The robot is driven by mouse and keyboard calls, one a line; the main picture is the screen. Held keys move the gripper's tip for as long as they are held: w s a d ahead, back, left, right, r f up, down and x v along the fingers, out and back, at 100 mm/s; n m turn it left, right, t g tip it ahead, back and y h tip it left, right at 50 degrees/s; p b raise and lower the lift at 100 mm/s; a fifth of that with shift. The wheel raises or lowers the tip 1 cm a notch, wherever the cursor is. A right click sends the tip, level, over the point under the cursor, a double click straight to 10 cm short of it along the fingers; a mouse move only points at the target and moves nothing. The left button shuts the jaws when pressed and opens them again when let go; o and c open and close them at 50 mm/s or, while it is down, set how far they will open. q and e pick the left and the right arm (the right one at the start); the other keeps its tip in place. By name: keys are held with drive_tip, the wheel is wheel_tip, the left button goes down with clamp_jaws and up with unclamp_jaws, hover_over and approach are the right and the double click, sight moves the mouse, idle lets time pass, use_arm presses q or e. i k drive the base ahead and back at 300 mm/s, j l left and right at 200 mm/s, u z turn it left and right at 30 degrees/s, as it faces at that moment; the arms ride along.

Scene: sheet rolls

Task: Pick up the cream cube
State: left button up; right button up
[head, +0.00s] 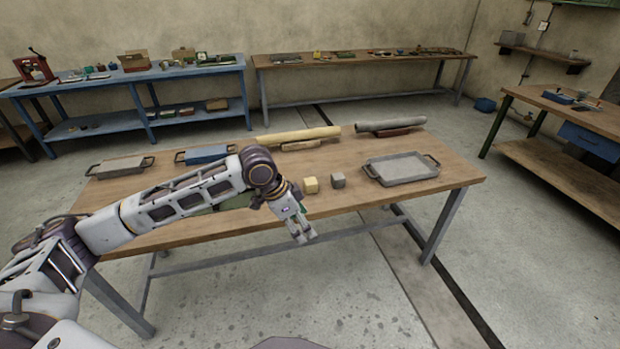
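The cream cube (311,185) sits on the wooden table (455,178), near the middle of its front half. A grey cube (338,180) stands just right of it, with a small gap between. My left gripper (304,236) hangs in front of the table's front edge, nearer to me than the cream cube and apart from it. Its fingers point down and are small in the picture, so I cannot tell how far apart they are. My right gripper is not in view.
A grey tray with handles (402,168) lies at the table's right. A cream roll (298,136) and a grey roll (390,124) lie along the back. A grey tray (121,167) and a blue tray (206,154) are at the left. Other benches line the walls.

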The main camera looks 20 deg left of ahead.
sight(311, 184)
drive_tip(key=i+j, duration=0.3)
drive_tip(key=i, duration=0.2)
drive_tip(key=i+j, duration=0.25)
drive_tip(key=i, duration=0.25)
